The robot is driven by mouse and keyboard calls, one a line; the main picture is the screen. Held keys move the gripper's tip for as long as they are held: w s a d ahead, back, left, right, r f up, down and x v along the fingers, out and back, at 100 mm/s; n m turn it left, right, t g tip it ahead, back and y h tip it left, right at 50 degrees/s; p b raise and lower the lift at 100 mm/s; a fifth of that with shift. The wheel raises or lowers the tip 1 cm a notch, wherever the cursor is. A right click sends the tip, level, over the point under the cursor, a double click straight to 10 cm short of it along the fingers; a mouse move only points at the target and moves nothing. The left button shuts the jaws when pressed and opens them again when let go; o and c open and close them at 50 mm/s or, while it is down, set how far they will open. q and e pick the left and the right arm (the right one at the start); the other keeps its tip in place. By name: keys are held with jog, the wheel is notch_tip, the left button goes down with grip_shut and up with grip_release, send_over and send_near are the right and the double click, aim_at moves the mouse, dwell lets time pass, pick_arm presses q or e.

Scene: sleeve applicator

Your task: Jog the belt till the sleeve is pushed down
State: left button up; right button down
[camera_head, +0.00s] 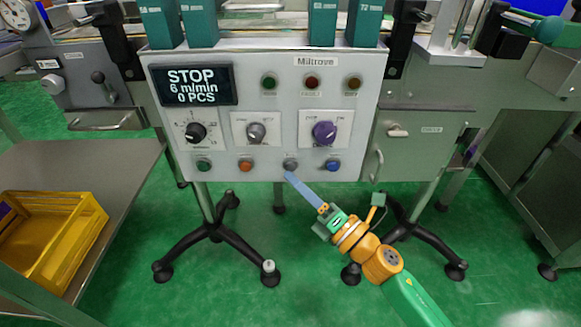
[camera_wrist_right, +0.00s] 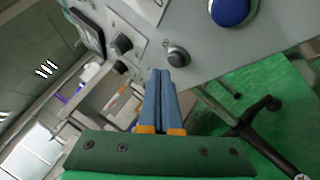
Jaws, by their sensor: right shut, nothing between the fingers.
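The control panel (camera_head: 265,100) faces me, with a display (camera_head: 193,86) that reads STOP, 6 m/min, 0 PCS. Along its bottom row are a green button (camera_head: 204,164), an orange button (camera_head: 245,164), a grey button (camera_head: 290,164) and a blue button (camera_head: 332,165). My right gripper (camera_head: 289,177) is shut and empty, its blue fingertips just below the grey button. In the right wrist view the fingertips (camera_wrist_right: 161,73) lie close to the grey button (camera_wrist_right: 178,57); I cannot tell whether they touch anything. I cannot make out the sleeve. My left gripper is out of view.
Above the bottom row are a black-pointer dial (camera_head: 196,132), a grey selector (camera_head: 256,131) and a purple knob (camera_head: 324,132). Teal blocks (camera_head: 368,22) stand along the top. A yellow crate (camera_head: 85,225) sits on a side table at left. Black stand legs (camera_head: 215,235) are below.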

dwell(0.8)
jog(key=shift+w, duration=0.4)
jog(key=shift+w+b, duration=0.3)
jog(key=shift+w, duration=0.1)
dwell(0.5)
dwell(0.3)
jog(key=shift+s+p, duration=0.35)
jog(key=shift+s, duration=0.45)
jog(key=shift+s+p, duration=0.65)
jog(key=shift+s, duration=1.9)
